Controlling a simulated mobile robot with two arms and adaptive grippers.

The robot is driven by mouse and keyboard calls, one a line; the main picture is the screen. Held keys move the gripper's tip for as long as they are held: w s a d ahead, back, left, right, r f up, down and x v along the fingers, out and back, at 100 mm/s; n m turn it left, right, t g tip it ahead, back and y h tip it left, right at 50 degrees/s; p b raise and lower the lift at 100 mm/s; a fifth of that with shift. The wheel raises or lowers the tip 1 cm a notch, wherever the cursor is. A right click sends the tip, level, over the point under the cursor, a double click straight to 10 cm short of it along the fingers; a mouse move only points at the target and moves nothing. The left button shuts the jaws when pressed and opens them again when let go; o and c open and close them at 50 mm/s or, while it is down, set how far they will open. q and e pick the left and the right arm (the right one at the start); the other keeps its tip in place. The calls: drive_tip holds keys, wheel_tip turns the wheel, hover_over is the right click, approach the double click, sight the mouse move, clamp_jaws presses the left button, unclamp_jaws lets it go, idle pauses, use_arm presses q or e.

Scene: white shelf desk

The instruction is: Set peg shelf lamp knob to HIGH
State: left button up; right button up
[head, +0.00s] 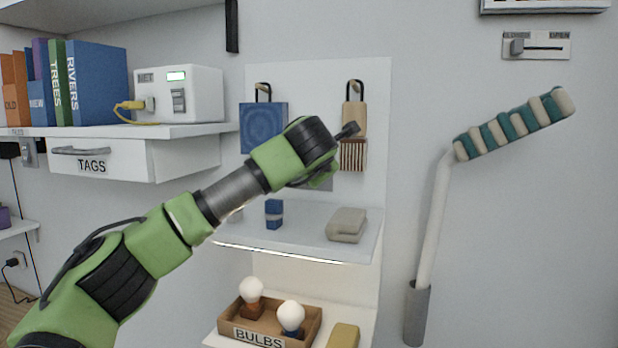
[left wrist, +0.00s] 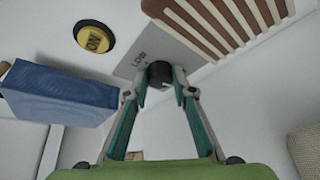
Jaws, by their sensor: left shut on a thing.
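The black lamp knob (left wrist: 160,73) sits on a grey plate (left wrist: 128,65) in the left wrist view. The word LOW is printed beside the knob; I see no HIGH label, and the knob's setting is unclear. My left gripper (left wrist: 161,88) has its teal fingers on either side of the knob and is shut on it. In the head view my left arm reaches across to the peg panel, and its wrist hides the knob and fingertips. My right gripper is in neither view.
A yellow ON button (left wrist: 95,38) and a hanging blue thing (left wrist: 60,92) are near the knob. A hanging wooden brush (head: 353,120) is close to my wrist. The lamp shelf (head: 290,235) is below, with a bulb box (head: 258,340) lower down.

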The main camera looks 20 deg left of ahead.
use_arm(q)
drive_tip(key=shift+d+m+y+b, duration=0.1)
drive_tip(key=shift+m+y+b, duration=0.3)
drive_tip(key=shift+m+b, duration=0.15)
drive_tip(key=o, duration=1.1)
drive_tip(key=v, duration=1.2)
drive_tip(key=shift+s+f, duration=0.1)
drive_tip(key=shift+f, duration=0.2)
